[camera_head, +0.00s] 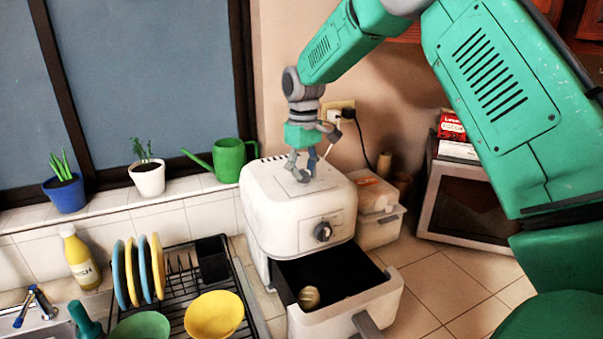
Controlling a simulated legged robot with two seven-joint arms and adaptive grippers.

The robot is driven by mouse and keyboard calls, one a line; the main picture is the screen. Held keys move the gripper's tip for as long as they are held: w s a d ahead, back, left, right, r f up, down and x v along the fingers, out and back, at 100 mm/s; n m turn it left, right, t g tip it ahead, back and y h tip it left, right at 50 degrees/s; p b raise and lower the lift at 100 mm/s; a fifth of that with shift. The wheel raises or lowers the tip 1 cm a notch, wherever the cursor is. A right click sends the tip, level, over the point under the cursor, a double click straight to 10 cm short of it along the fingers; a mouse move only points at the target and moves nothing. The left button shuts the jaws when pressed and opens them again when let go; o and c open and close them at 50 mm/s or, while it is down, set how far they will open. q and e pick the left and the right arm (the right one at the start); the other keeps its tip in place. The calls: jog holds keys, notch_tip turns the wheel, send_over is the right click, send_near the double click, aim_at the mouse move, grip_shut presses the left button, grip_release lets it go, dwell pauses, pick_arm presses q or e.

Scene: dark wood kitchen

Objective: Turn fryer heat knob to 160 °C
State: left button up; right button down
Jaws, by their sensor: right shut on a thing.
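The white fryer (272,205) stands on the tiled counter with its drawer (345,312) pulled open, and a roundish brownish item (309,298) lies inside. A dark round knob (323,231) is on its front face, clear of the gripper. My right gripper (301,170) points down onto the fryer's top, its fingers shut at the top panel. What they hold is mostly hidden by the fingers; it appears to be the heat knob on top. No temperature marks are readable. My left gripper is out of view.
A green watering can (229,160) and potted plants stand on the ledge behind. A dish rack (183,279) with plates and bowls is at the left. A clear container (378,225) and a microwave (468,205) are at the right. The open drawer juts forward.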

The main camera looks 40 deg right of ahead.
jog(key=shift+d, duration=0.1)
dwell(0.3)
jog(key=shift+r+n+p, duration=0.1)
jog(key=shift+n+p, duration=0.4)
jog(key=shift+n, duration=0.1)
jog(key=n, duration=0.3)
jog(key=shift+n, duration=0.4)
jog(key=c, duration=1.7)
grip_release()
jog(key=shift+w+d+r, duration=0.1)
jog(key=shift+w+r, duration=0.05)
jog(key=shift+r, duration=0.45)
jog(key=shift+w+d+r, duration=0.1)
jog(key=shift+r, duration=0.5)
jog(key=r, duration=0.3)
jog(key=shift+s+r, duration=0.2)
jog(key=shift+a+r, duration=0.2)
jog(key=shift+r, duration=0.25)
jog(key=shift+d+f, duration=0.1)
jog(key=shift+d, duration=0.1)
